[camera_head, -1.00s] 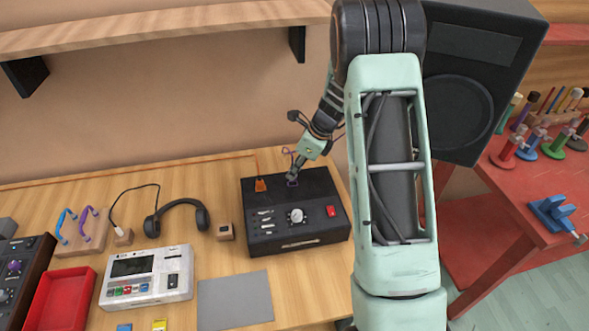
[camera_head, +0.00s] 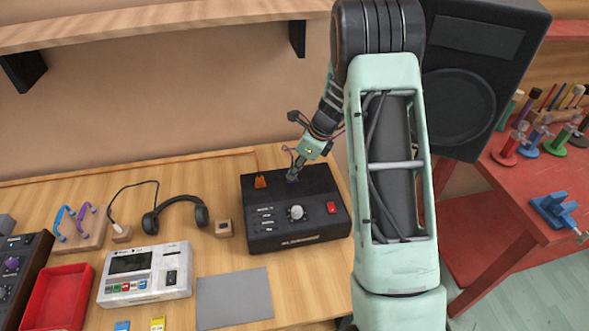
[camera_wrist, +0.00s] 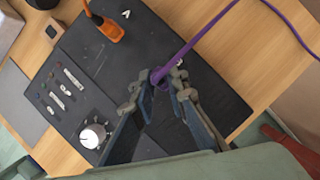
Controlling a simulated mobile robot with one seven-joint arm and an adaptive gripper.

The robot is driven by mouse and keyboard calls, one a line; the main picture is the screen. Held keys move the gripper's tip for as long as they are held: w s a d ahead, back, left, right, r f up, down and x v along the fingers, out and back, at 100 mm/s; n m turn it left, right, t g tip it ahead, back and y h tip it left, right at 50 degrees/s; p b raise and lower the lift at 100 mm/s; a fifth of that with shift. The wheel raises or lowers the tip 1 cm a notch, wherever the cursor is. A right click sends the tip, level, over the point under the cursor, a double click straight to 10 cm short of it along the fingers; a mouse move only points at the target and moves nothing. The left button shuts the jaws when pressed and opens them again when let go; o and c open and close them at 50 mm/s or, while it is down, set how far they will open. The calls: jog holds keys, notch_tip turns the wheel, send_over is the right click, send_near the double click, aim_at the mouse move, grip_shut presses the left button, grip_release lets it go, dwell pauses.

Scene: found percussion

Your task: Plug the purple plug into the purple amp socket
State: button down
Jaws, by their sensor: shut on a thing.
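The black amp (camera_head: 275,228) stands on the wooden bench, with a white knob (camera_head: 297,212) and a red switch (camera_head: 331,208) on top. My gripper (camera_head: 293,176) is over the rear part of its top, pointing down. In the wrist view my gripper (camera_wrist: 158,84) is shut on the purple plug (camera_wrist: 158,77), with the purple cable (camera_wrist: 200,35) running up and away. The fingers hide most of the plug. The purple socket is hidden beneath the gripper, and I cannot tell how far the plug is in.
An orange plug (camera_head: 260,181) stands in the amp's top at left; it also shows in the wrist view (camera_wrist: 108,28). Headphones (camera_head: 178,212), a white device (camera_head: 146,275) and a grey mat (camera_head: 234,298) lie to the left. A large speaker (camera_head: 470,80) is at right.

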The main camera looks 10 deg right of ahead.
jog(key=shift+f+b, duration=0.35)
jog(key=shift+f, duration=0.25)
jog(key=c, duration=1.8)
grip_release()
jog(key=shift+r, duration=0.1)
jog(key=v, duration=1.2)
